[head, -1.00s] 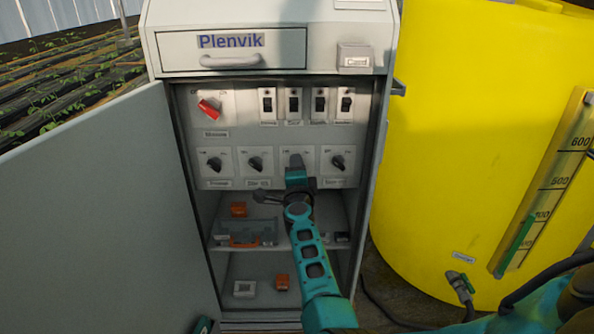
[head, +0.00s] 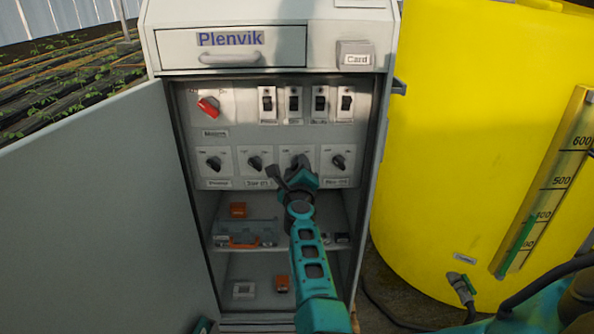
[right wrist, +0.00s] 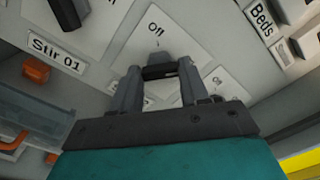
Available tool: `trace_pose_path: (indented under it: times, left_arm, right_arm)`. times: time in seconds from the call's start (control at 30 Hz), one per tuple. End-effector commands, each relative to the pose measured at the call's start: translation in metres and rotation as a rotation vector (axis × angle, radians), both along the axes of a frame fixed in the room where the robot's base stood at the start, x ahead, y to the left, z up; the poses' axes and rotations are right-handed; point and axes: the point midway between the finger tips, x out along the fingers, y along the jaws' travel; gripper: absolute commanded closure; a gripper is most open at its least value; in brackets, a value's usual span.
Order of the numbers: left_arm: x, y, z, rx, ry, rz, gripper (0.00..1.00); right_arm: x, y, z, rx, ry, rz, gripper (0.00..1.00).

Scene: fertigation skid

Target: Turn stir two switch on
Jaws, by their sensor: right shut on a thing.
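The third rotary switch in the lower row, right of the one labelled "Stir 01", has a dark knob (right wrist: 160,58) on a pale plate (head: 292,151). Its own label is hidden behind my gripper. "Off" is printed above the knob in the right wrist view; which way the knob points is hard to tell. My right gripper (head: 300,166) reaches up from below and is shut on this knob, with one finger on either side of it in the right wrist view (right wrist: 160,74).
Other rotary switches (head: 339,162) flank this one closely. Several rocker switches (head: 294,103) and a red main switch (head: 208,106) sit above. The open cabinet door (head: 95,215) stands left; a yellow tank (head: 470,130) is right. Shelves below hold orange items (head: 282,283).

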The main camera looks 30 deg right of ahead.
Motion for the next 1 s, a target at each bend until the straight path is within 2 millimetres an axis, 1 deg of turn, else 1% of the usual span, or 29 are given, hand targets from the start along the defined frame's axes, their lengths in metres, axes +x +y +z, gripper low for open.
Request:
trace_pose_path:
  times: [0.3, 0.73, 0.77, 1.0]
  left_arm:
    - [0.0004, -0.0008, -0.0011, -0.003, 0.0, 0.002, 0.57]
    - [0.0001, 0.0005, -0.0015, 0.002, -0.001, -0.002, 0.57]
    - [0.0001, 0.0007, -0.0016, 0.003, -0.001, -0.002, 0.57]
    - [-0.0001, 0.0016, -0.0019, 0.007, 0.0, -0.004, 0.57]
  right_arm:
    - [0.0006, 0.0006, 0.0009, 0.071, -0.044, 0.002, 0.86]
    - [0.0007, 0.0007, 0.0012, 0.08, -0.051, 0.003, 0.86]
    - [0.0007, 0.0006, 0.0013, 0.08, -0.051, 0.003, 0.54]
    - [0.0004, 0.0003, 0.0008, 0.078, -0.049, 0.002, 0.31]
